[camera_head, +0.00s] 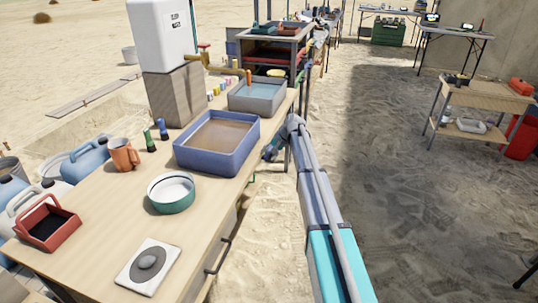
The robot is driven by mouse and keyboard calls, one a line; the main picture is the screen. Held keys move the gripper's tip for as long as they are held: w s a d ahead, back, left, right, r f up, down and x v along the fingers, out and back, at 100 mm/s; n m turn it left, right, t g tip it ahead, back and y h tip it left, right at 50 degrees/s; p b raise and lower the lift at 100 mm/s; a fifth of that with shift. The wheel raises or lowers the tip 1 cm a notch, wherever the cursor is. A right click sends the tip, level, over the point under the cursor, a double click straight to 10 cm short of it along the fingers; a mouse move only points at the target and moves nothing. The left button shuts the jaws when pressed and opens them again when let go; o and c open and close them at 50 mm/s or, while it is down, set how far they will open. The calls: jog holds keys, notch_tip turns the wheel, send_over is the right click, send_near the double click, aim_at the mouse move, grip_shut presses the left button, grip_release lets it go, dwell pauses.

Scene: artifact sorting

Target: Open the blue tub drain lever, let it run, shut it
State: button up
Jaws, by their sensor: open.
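The blue tub (207,166) stands on the wooden bench near its right edge, with brown, murky contents inside. My gripper (269,154) is at the tub's right end, just off the bench edge, pointing down and left toward the tub's side. It is open and small in view, and I cannot tell whether it touches the tub. The drain lever cannot be made out; the tub's right end is partly hidden by my gripper.
A grey tub (256,103) with bluish water stands behind the blue tub. A white tank (160,35) with a brass tap sits on a block. Sandy floor lies right.

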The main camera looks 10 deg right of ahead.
grip_shut()
jog(key=shift+a, duration=0.2)
dwell(0.3)
